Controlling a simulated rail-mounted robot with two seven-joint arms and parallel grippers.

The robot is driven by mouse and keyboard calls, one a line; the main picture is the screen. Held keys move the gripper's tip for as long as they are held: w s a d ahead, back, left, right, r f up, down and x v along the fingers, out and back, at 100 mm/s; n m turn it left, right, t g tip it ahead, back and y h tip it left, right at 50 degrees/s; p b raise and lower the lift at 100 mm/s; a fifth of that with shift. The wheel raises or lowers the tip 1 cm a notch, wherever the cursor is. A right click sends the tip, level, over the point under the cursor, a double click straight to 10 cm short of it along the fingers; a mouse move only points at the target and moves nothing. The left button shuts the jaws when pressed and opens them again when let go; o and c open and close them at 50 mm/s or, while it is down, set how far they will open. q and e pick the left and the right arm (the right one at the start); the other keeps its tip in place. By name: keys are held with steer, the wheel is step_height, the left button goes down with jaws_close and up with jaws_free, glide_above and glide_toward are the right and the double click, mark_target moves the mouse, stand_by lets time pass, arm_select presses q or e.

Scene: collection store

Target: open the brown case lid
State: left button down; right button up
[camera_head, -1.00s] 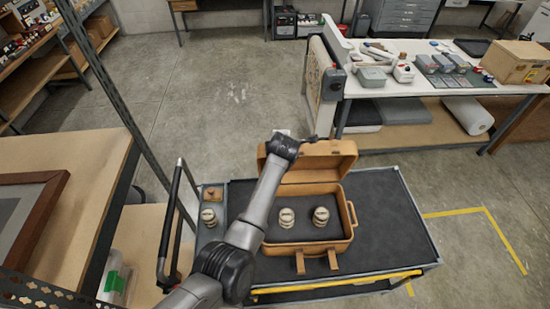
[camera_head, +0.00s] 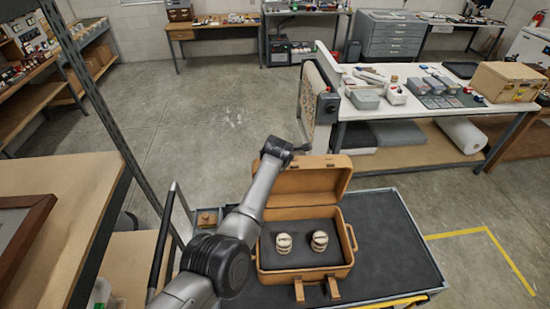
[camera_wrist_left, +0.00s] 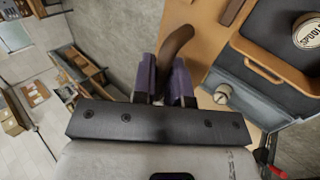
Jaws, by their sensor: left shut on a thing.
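The brown case (camera_head: 340,262) stands on the dark-topped cart with its lid (camera_head: 312,180) raised and tilted back. Two stacks of pale round tins (camera_head: 284,243) (camera_head: 320,240) are on its dark lining. My left gripper (camera_head: 302,148) is at the lid's upper left edge. In the left wrist view, its purple-padded fingers (camera_wrist_left: 165,78) are shut on a curved brown piece (camera_wrist_left: 176,45), which looks like a strap or handle of the lid. A tin (camera_wrist_left: 308,32) shows at the upper right there. My right gripper is not in view.
The cart top (camera_head: 395,235) is clear right of the case. A white worktable (camera_head: 420,112) with boxes and tools stands behind. A wooden table (camera_head: 70,180) and a shelf post are at left. Open floor lies beyond.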

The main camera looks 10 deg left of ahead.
arm_select(q)
steer(key=shift+f, duration=0.15)
steer(key=c, duration=1.3)
jaws_free()
steer(key=shift+s, duration=0.1)
steer(key=shift+c, duration=0.2)
steer(key=shift+o, duration=0.9)
steer(key=shift+s+d+r, duration=0.2)
steer(key=shift+s+r, duration=0.05)
steer(key=shift+r, duration=0.15)
steer(key=v, duration=1.3)
steer(key=shift+a+b, duration=0.2)
steer(key=shift+b, duration=0.25)
steer(key=shift+r, duration=0.1)
